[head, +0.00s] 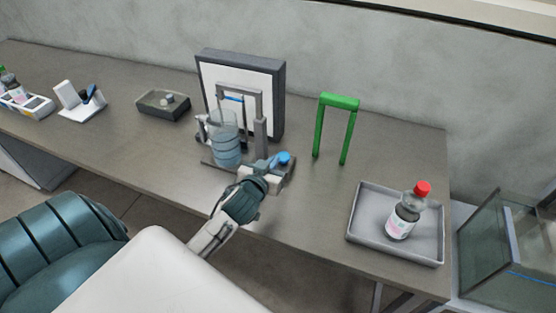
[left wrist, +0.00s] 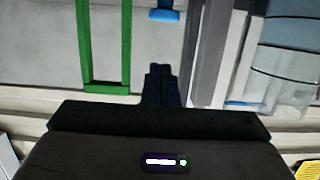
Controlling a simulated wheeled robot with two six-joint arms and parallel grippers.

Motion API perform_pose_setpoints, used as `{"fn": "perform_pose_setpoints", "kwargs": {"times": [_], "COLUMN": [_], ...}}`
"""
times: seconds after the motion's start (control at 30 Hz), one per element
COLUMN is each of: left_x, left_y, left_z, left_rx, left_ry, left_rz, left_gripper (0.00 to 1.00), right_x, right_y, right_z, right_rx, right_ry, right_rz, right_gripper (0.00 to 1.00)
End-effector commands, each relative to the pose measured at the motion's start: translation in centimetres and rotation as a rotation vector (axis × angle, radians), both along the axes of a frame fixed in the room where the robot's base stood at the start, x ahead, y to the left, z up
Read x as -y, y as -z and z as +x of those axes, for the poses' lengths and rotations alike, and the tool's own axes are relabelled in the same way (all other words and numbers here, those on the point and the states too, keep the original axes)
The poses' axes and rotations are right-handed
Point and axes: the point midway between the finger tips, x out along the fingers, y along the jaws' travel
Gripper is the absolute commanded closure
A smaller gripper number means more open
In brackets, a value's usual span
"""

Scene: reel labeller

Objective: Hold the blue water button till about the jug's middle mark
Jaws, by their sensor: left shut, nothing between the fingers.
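The clear jug (head: 226,152) stands upright under the grey dispenser frame. Dark rings circle it and its lower part looks bluish; I cannot tell the exact water level. It also shows at the right of the left wrist view (left wrist: 284,62). The blue water button (head: 283,157) sits on the dispenser's base, right of the jug, and at the top of the left wrist view (left wrist: 164,14). My left gripper (head: 268,165) is shut and empty close to the button. In the left wrist view its fingertips (left wrist: 160,68) show apart from the button. My right gripper is not in view.
A green arch (head: 340,101) stands right of the dispenser. A grey tray (head: 358,222) with a red-capped bottle (head: 403,217) is at the front right. A dark framed panel (head: 277,92) stands behind.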

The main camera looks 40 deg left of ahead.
Motion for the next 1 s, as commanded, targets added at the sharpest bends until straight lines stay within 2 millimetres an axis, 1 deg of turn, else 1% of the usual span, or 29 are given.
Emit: {"fn": "perform_pose_setpoints", "kwargs": {"times": [0.03, 0.1, 0.2, 0.47, 0.67, 0.77, 0.87, 1.0], "left_x": [0.2, 0.4, 0.6, 0.6, 0.7, 0.9, 1.3, 2.2], "left_y": [0.0, -0.3, -0.6, -0.9, -0.7, 0.5, 2.5, 5.3], "left_z": [-0.8, -1.6, -2.3, -2.7, -2.9, -4.1, -6.3, -10.0], "left_rx": [0.001, 0.001, 0.002, 0.002, -0.007, -0.076, -0.193, -0.381], "left_ry": [0.001, 0.001, 0.0, 0.0, -0.002, -0.014, -0.027, -0.021], "left_rz": [0.0, 0.0, 0.0, 0.0, 0.0, 0.001, 0.004, 0.01], "left_gripper": [1.0, 1.0, 1.0, 1.0, 1.0, 1.0, 1.0, 1.0], "right_x": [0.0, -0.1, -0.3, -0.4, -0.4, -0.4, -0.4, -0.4], "right_y": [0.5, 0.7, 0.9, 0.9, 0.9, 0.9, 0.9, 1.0], "right_z": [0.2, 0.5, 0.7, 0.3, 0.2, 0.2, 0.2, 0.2], "right_rx": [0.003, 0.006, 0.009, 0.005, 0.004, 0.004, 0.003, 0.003], "right_ry": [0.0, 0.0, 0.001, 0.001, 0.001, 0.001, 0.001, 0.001], "right_rz": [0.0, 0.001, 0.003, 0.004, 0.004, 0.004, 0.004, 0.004], "right_gripper": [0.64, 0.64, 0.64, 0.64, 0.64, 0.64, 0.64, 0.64]}}
